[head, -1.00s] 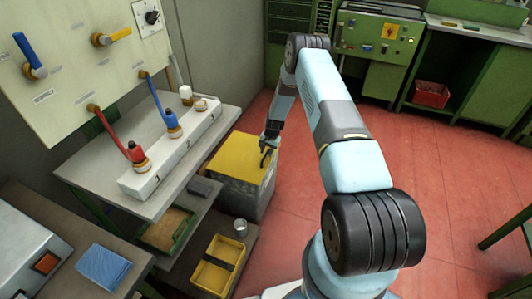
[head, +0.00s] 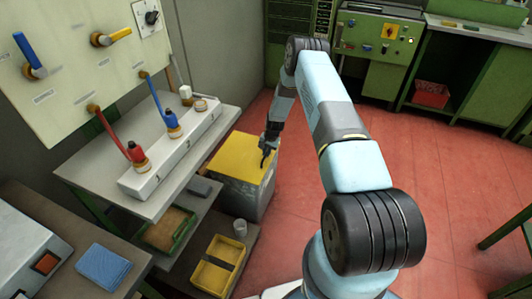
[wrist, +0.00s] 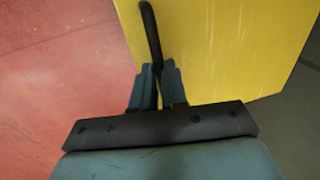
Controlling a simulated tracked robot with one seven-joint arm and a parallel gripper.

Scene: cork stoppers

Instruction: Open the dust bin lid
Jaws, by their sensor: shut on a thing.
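The dust bin (head: 245,198) is a grey box on the red floor, beside the workbench. Its yellow lid (head: 241,155) lies flat on top and looks closed; it also fills much of the wrist view (wrist: 215,45). A dark curved handle (wrist: 151,35) rises at the lid's edge in the wrist view. My gripper (head: 266,154) is at the right side of the lid. In the wrist view my gripper (wrist: 159,82) is shut on the handle, with its fingers close together around the handle's near end. The fingers hide part of the handle.
A bench with a white block (head: 170,150) and coloured levers stands left of the bin. A yellow tray (head: 217,265) and a small metal cup (head: 240,228) sit on a low shelf in front of the bin. Open red floor (head: 300,220) lies to the right.

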